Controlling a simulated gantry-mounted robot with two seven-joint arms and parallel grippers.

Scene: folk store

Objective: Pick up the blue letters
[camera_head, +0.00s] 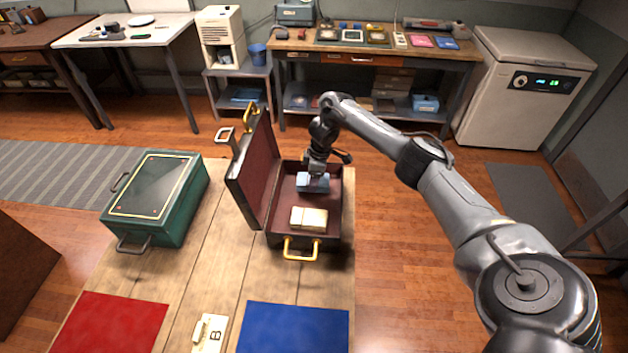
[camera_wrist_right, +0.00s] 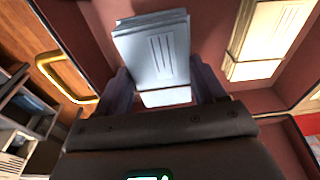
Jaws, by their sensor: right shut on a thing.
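The bundle of pale blue letters (camera_head: 313,184) is in the far part of the open dark red case (camera_head: 338,222) on the wooden table. It also shows in the right wrist view (camera_wrist_right: 152,50), between my fingers. My right gripper (camera_head: 316,177) is shut on the blue letters, coming down into the case from above. I cannot tell whether the bundle touches the case floor. A bundle of cream letters (camera_head: 309,218) lies in the near part of the case, apart from the gripper, and shows at the upper right of the wrist view (camera_wrist_right: 270,35). My left gripper is not in view.
The case's raised lid (camera_head: 252,175) stands at the left of the gripper. A green box (camera_head: 180,215) stands on the table's left. A red mat (camera_head: 112,323), a white piece marked B (camera_head: 212,335) and a blue mat (camera_head: 293,328) lie at the near edge.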

